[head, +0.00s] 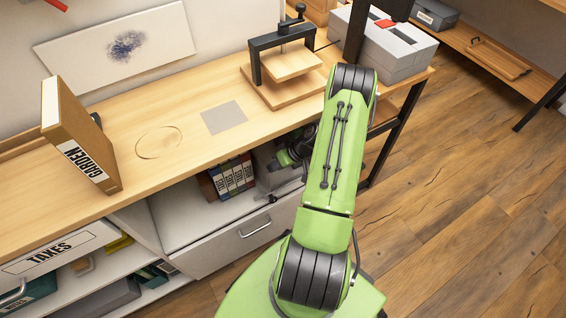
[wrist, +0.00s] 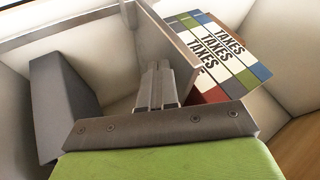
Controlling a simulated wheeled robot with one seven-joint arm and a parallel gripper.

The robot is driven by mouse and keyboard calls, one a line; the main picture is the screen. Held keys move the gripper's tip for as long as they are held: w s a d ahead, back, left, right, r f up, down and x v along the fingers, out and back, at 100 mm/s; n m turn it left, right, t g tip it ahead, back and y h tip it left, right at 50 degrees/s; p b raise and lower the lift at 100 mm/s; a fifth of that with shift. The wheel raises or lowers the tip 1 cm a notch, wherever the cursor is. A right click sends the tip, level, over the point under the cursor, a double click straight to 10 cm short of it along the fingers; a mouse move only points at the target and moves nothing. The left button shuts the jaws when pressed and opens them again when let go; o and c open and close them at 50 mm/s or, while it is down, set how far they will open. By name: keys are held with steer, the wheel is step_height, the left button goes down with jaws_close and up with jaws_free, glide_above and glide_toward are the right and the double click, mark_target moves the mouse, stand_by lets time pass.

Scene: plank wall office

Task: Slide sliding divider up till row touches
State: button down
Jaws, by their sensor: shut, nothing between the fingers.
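The row of binders (head: 230,178) stands in the open shelf under the desk; in the wrist view the binders (wrist: 218,50) are labelled TAXES with white, blue, green and red bands. The sliding divider (wrist: 158,38) is a grey upright plate beside the row, hanging from a metal rail (wrist: 70,28). My gripper (wrist: 158,72) is shut and empty, its fingertips close against the divider's side away from the binders. Whether they touch the plate, and whether the plate touches the row, I cannot tell. In the head view my arm partly hides the gripper (head: 287,157).
A dark grey block (wrist: 60,105) stands on the shelf on the gripper's other side. A drawer (head: 240,235) lies below the shelf. The desktop (head: 190,160) above carries a GARDEN binder (head: 80,135) and a small press (head: 285,70). Open floor lies to the right.

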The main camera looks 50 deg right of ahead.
steer(key=shift+w+a+f, duration=0.1)
steer(key=shift+w+f, duration=0.05)
steer(key=shift+f, duration=0.05)
steer(key=shift+a, duration=0.1)
